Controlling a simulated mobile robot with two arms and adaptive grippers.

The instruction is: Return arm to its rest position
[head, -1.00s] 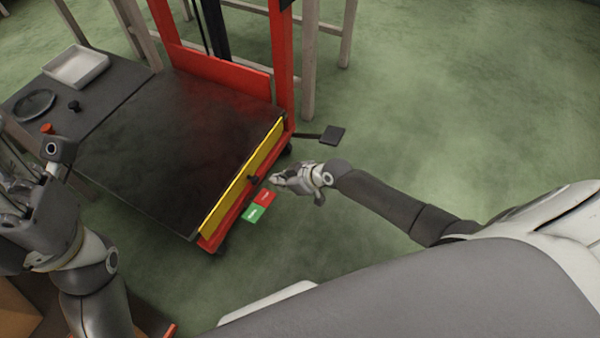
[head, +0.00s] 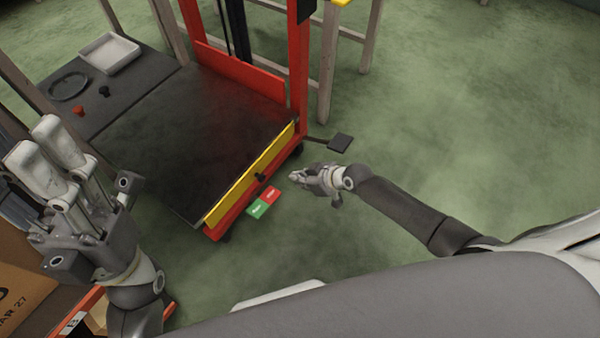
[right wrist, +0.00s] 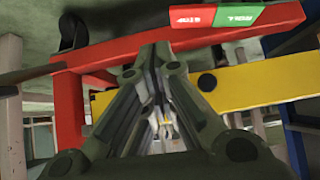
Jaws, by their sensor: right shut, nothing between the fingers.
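My right gripper (head: 297,176) is shut and empty in the head view. It hangs over the green floor, just right of the lift's front edge and the red-and-green switch plate (head: 263,201), apart from both. In the right wrist view its fingers (right wrist: 158,58) meet, with the switch plate (right wrist: 216,17) and the lift's red and yellow bars behind them. My left gripper (head: 45,150) is raised at the left of the head view, with no object seen in it; its jaw opening cannot be told.
The red lift has a dark platform (head: 190,135) and a yellow front bar (head: 240,185) with a black knob (head: 260,177). A dark table behind holds a white tray (head: 110,53) and a round dark plate (head: 68,87). A cardboard box (head: 22,292) is at lower left. Floor at right is clear.

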